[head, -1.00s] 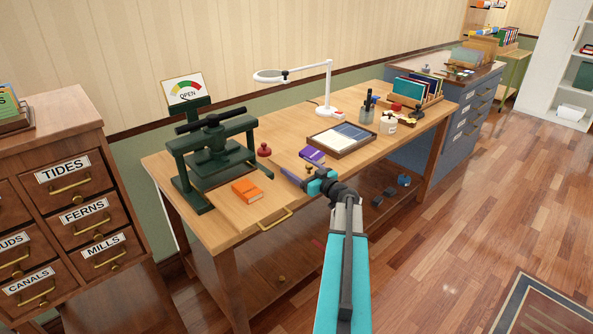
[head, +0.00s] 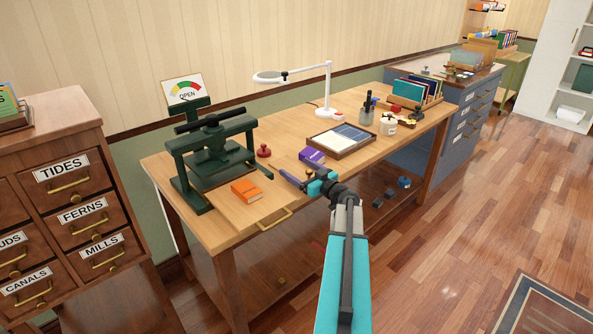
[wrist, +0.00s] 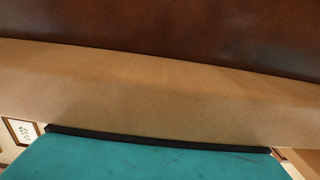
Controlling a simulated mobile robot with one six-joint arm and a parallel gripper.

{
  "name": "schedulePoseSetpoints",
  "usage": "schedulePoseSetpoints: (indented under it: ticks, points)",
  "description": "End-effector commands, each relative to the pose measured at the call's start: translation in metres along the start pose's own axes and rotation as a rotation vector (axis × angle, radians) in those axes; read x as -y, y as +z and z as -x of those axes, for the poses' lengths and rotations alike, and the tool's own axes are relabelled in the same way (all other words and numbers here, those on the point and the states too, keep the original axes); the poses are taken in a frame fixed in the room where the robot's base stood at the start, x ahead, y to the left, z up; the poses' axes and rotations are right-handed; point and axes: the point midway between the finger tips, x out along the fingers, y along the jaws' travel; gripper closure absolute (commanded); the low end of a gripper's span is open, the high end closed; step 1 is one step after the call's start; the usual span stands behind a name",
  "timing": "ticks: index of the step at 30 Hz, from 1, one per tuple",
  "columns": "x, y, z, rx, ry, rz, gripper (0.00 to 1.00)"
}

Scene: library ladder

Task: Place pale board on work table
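My gripper (head: 291,179) is over the front edge of the wooden work table (head: 232,215), between an orange book and a purple book. A thin blue-grey strip shows at its end; I cannot tell whether this is fingers or a held thing. In the wrist view a large teal, cloth-like surface (wrist: 150,160) with a dark far edge fills the bottom, with a tan band beyond it. The fingertips are not clear there. I cannot pick out the pale board with certainty; a whitish panel (head: 327,141) lies in the tray on the table.
A green press (head: 212,150) and the orange book (head: 246,191) are on the table's left part. The purple book (head: 312,155), tray (head: 345,152), lamp (head: 326,108), pots and a book rack (head: 420,103) crowd the middle and right. Bare wood shows near the front left.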

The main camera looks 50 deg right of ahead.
Motion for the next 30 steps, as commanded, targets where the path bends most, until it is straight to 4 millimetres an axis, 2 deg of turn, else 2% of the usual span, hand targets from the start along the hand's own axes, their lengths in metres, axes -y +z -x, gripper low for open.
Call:
schedulePoseSetpoints:
  ticks: [1, 7, 25, 30]
  points:
    - [0.003, 0.010, -0.001, 0.012, -0.004, -0.001, 0.14]
    - [0.003, 0.009, -0.001, 0.012, -0.005, -0.002, 0.14]
    - [0.002, -0.009, -0.002, 0.008, -0.004, -0.002, 0.14]
    - [0.003, -0.006, 0.022, 0.006, -0.001, -0.001, 0.14]
